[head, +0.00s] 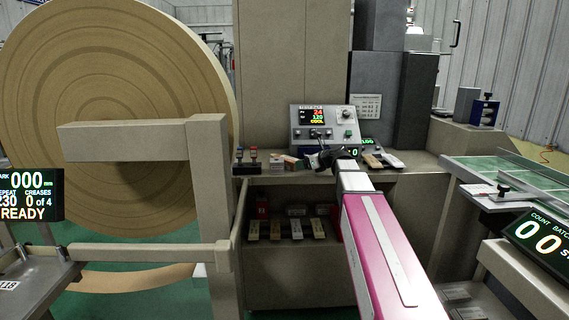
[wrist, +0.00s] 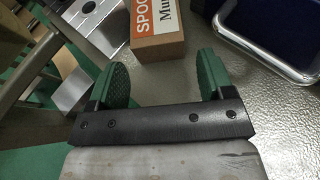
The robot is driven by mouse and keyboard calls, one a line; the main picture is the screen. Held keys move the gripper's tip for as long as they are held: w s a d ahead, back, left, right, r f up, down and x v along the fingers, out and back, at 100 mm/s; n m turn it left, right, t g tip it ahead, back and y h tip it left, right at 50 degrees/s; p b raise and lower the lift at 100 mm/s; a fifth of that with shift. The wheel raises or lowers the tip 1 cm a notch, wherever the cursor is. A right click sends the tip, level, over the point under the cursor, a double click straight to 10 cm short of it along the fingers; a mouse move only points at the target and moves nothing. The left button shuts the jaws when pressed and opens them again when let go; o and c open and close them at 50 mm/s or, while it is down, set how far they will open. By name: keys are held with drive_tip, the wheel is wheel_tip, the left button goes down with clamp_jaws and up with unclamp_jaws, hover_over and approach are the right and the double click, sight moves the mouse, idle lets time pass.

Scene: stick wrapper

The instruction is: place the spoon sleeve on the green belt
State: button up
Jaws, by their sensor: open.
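A brown cardboard sleeve (wrist: 160,45) with an orange and white label starting "SPOO" lies on the worktop in the wrist view, just beyond my fingertips. In the head view it appears as a small orange and white piece (head: 291,161) left of my gripper. My gripper (wrist: 162,70) is open, its two green-padded fingers apart with nothing held between them. In the head view my gripper (head: 322,160) is dark and small over the worktop.
A control box (head: 325,122) with a lit display stands behind my gripper. A silver-rimmed dark device (wrist: 275,30) lies right of the sleeve. Two small stamps (head: 247,158) stand on the worktop to the left. A large paper roll (head: 110,80) fills the left.

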drive_tip(key=x, duration=0.5)
drive_tip(key=shift+s, duration=0.1)
drive_tip(key=shift+c, duration=0.3)
drive_tip(key=shift+r, duration=0.1)
drive_tip(key=c, duration=0.7)
